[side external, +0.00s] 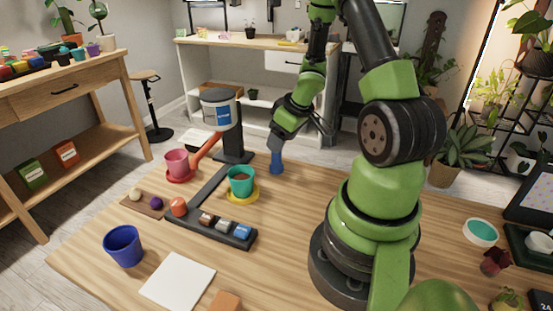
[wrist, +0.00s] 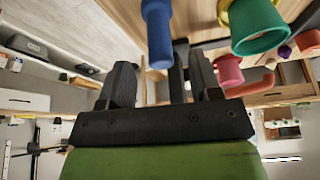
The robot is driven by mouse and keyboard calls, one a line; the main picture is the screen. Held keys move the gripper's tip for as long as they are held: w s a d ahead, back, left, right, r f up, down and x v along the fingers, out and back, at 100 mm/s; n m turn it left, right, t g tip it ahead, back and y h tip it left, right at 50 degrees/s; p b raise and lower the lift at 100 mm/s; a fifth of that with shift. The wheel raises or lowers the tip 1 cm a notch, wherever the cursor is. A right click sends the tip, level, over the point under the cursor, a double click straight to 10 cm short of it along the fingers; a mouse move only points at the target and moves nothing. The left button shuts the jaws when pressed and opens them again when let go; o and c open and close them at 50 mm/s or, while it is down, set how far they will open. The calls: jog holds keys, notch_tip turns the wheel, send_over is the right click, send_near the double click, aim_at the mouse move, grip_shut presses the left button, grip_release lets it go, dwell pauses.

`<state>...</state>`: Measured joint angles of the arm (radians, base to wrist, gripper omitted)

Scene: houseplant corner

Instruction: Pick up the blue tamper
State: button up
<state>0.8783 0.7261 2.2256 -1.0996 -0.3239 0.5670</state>
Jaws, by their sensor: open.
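The blue tamper (side external: 277,163) stands upright on the wooden table, near its back edge in the side view. It also shows at the top of the wrist view (wrist: 157,32), where the picture is upside down. My gripper (side external: 277,144) is just above the tamper in the side view, tilted. In the wrist view my gripper (wrist: 163,78) has its two dark fingers apart, with nothing held between them. The tamper's near end lies in line with the gap, beyond the fingers. I cannot tell the exact distance.
A teal pot (side external: 241,178) on a yellow saucer (side external: 250,197) stands left of the tamper. A dark stand (side external: 233,157) with a white canister (side external: 219,109) is behind it. A pink pot (side external: 177,162) and blue cup (side external: 123,246) are farther left.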

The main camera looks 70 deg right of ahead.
aim_at(276, 157)
jog(key=shift+x, duration=2.7)
jog(key=shift+c, duration=0.2)
jog(key=c, duration=1)
